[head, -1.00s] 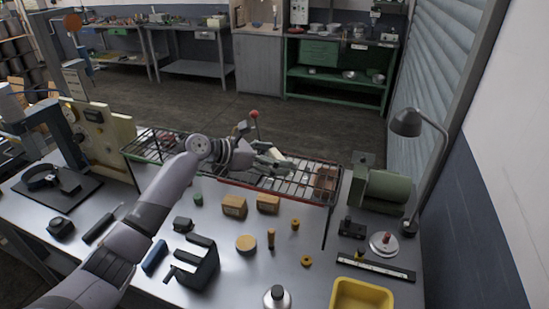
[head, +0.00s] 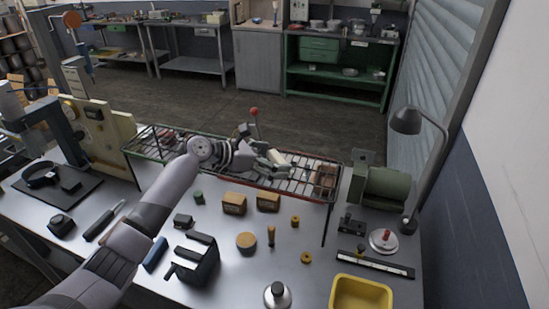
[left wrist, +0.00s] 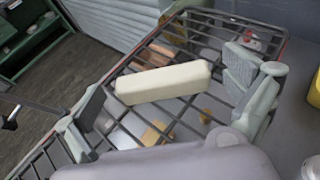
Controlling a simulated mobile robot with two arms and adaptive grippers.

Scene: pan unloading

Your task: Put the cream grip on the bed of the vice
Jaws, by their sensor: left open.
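The cream grip (left wrist: 163,83) is a pale rectangular block. In the left wrist view it lies across the dark wire bars of a rack, between the two spread fingers of my left gripper (left wrist: 172,92), with a gap on each side. In the head view my left gripper (head: 268,160) is over the rack, and the cream grip (head: 279,157) shows partly at its fingers. The dark grey vice (head: 196,260), with upright jaws and a side handle, stands on the bench at the front left, well away from the gripper. My right gripper is not in view.
The wire rack (head: 313,193) runs along the bench's back edge. Two wooden blocks (head: 234,204), a green cylinder (head: 198,196) and small brass pieces (head: 306,258) lie between it and the vice. A yellow bin (head: 361,293) and lamp (head: 408,122) are at the right.

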